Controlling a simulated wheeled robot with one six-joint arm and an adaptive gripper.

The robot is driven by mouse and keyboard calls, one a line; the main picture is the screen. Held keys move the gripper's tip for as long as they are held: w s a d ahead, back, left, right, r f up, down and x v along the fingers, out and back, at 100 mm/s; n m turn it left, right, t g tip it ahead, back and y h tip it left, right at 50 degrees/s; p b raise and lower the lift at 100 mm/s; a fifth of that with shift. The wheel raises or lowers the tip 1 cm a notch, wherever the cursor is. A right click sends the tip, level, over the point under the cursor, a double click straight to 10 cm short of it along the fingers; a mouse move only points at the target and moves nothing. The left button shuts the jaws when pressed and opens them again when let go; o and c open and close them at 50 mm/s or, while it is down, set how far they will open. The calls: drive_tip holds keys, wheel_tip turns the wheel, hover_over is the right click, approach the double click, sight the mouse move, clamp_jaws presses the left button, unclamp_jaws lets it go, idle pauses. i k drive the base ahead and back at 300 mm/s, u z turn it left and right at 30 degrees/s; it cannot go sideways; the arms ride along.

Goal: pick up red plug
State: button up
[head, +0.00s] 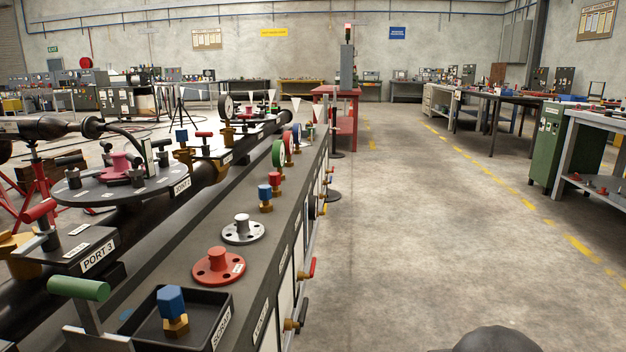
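A small red plug (275,180) with a brass lower part stands upright on the dark bench, just behind a similar blue plug (265,193). The blue plug is close beside it and seems to cover part of its base. Nearer, a red flanged piece (218,265) with a raised centre and bolt holes lies flat on the same bench. My gripper is not in view, so its state does not show.
A grey flanged piece (243,229) lies between the red flange and the plugs. A black scrap tray (215,310) holds a larger blue plug (171,302). The concrete floor (420,230) to the right is open.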

sight(274, 178)
drive_tip(key=z, duration=0.7)
drive_tip(key=i, duration=1.6)
drive_tip(key=u, duration=0.35)
